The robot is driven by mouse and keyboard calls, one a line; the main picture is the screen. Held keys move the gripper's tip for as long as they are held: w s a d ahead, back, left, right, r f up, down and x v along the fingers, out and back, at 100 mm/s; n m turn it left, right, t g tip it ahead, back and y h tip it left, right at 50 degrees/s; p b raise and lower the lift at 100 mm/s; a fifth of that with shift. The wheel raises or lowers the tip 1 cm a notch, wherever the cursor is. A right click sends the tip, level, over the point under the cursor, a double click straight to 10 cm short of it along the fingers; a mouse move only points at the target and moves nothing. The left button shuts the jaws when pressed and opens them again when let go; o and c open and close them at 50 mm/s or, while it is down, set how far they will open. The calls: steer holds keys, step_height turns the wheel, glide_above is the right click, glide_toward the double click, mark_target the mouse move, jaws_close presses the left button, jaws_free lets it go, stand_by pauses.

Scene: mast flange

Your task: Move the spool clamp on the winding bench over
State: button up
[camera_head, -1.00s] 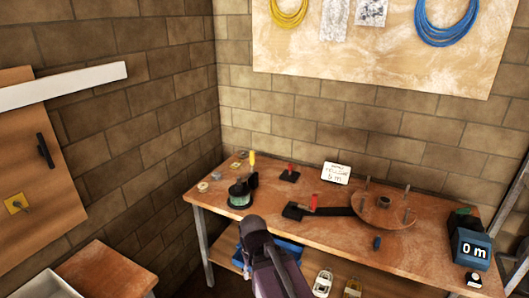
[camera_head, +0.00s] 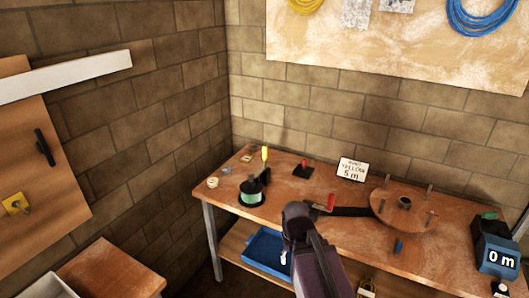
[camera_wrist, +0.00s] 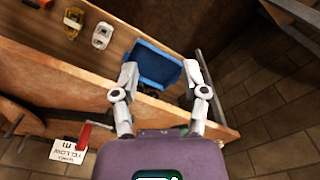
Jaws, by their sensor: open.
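On the winding bench (camera_head: 290,190), a green spool (camera_head: 250,196) sits in a dark holder at the left. To the right, a round wooden winding disc (camera_head: 385,215) with pegs has a black bar (camera_head: 352,211) and a red handle (camera_head: 331,203). The red handle (camera_wrist: 84,136) also shows in the wrist view. My gripper (camera_wrist: 162,70) is open and empty, fingers apart, over the bench's front edge. In the head view my arm hides part of the bar's left end.
A second red-handled piece (camera_head: 303,169) and a sign reading yellow 5 m (camera_head: 351,170) stand at the back. A counter reading 0 m (camera_head: 500,255) is at the right. A blue bin (camera_head: 267,247) sits on the lower shelf.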

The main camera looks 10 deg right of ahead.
steer(key=shift+o, duration=0.4)
steer(key=shift+w+d+f, duration=0.15)
steer(key=shift+w+f, duration=0.05)
steer(key=shift+w, duration=0.2)
steer(key=w+d+f+n+t+h+b, duration=0.1)
steer(key=w+d+n+h+b, duration=0.1)
steer(key=w, duration=0.4)
steer(key=w+d+f+n+t+h+b, duration=0.1)
steer(key=w+f+n+h+b, duration=0.1)
steer(key=w, duration=0.3)
steer(key=n+t+h+b, duration=0.7)
steer(key=n+t+b, duration=0.55)
steer(key=n, duration=1.15)
glide_toward(264, 152)
steer(key=v, duration=0.2)
steer(key=shift+s, duration=0.35)
steer(key=shift+w+a+r+n, duration=0.1)
steer(key=shift+w+a+n, duration=0.05)
steer(key=shift+n, duration=0.25)
steer(key=x, duration=1.3)
steer(key=shift+w, duration=0.35)
